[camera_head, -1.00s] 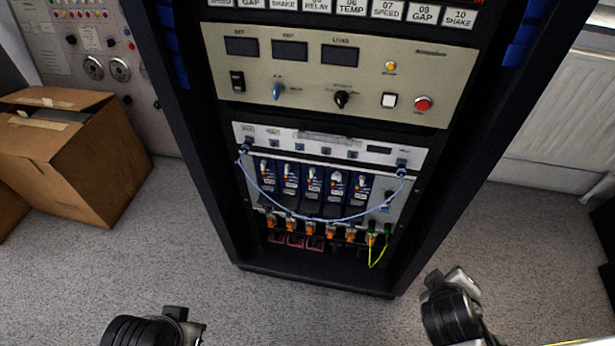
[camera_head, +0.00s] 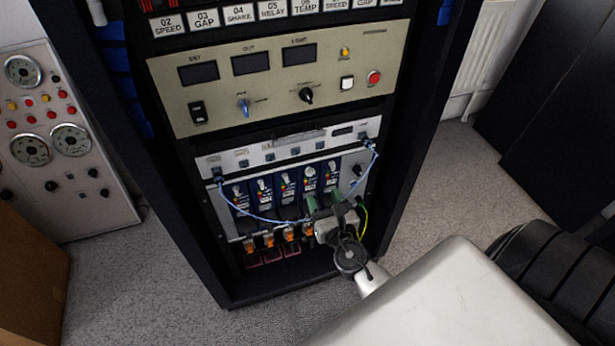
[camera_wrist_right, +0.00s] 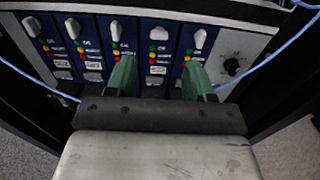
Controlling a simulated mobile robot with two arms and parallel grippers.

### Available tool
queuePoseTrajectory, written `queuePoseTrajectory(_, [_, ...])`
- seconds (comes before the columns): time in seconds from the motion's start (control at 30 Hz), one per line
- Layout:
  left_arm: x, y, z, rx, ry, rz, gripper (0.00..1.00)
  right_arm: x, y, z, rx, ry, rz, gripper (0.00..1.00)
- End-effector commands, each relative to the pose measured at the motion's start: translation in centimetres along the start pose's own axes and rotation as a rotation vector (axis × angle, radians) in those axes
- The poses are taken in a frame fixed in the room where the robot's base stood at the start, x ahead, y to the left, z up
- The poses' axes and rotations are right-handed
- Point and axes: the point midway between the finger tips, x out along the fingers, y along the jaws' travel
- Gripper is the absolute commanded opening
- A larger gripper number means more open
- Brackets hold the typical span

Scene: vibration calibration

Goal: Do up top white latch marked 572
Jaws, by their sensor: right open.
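A row of blue modules (camera_head: 290,196) sits low in the rack, each with a white latch at its top. The number 572 is not legible, so I cannot tell which latch bears it. In the right wrist view, the fourth top latch (camera_wrist_right: 158,33) looks wider and flatter than the narrow, tilted third (camera_wrist_right: 116,31) and fifth (camera_wrist_right: 200,39). My right gripper (camera_head: 326,204) is open in front of the right-hand modules. Its green fingertips (camera_wrist_right: 159,78) straddle the fourth module below its top latch, with nothing gripped. My left gripper is out of view.
A blue cable (camera_head: 257,217) sags across the modules. Orange connectors (camera_head: 269,240) and a yellow-green wire (camera_head: 363,222) are below. A panel with knobs and switches (camera_head: 280,80) is above. A cardboard box (camera_head: 30,290) stands left; the floor is clear before the rack.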

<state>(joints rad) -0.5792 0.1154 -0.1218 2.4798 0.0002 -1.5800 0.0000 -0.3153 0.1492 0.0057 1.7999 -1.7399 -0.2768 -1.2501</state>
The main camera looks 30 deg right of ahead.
Motion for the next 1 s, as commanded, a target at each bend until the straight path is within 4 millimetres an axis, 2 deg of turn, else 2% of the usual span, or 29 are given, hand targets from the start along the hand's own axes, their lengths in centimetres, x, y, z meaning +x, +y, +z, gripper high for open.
queuePoseTrajectory(0.03, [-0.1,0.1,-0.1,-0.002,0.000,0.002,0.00,1.2,0.1,0.2,0.002,-0.003,-0.001,0.53])
queuePoseTrajectory(0.2, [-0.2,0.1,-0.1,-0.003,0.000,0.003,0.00,4.4,0.0,0.1,0.003,-0.002,-0.002,0.53])
queuePoseTrajectory(0.4, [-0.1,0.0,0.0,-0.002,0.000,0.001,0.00,7.0,0.0,0.1,0.004,-0.002,-0.002,0.53])
queuePoseTrajectory(0.53, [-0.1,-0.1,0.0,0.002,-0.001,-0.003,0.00,7.7,0.0,0.1,0.004,-0.001,-0.002,0.53])
queuePoseTrajectory(0.8, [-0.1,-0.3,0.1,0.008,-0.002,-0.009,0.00,7.8,0.0,0.0,0.004,-0.001,-0.001,0.53])
queuePoseTrajectory(0.87, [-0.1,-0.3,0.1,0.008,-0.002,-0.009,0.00,7.8,0.0,0.0,0.004,-0.001,-0.001,0.46])
queuePoseTrajectory(1.0, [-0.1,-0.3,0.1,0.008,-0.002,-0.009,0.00,7.8,0.0,0.0,0.004,-0.001,-0.001,0.24])
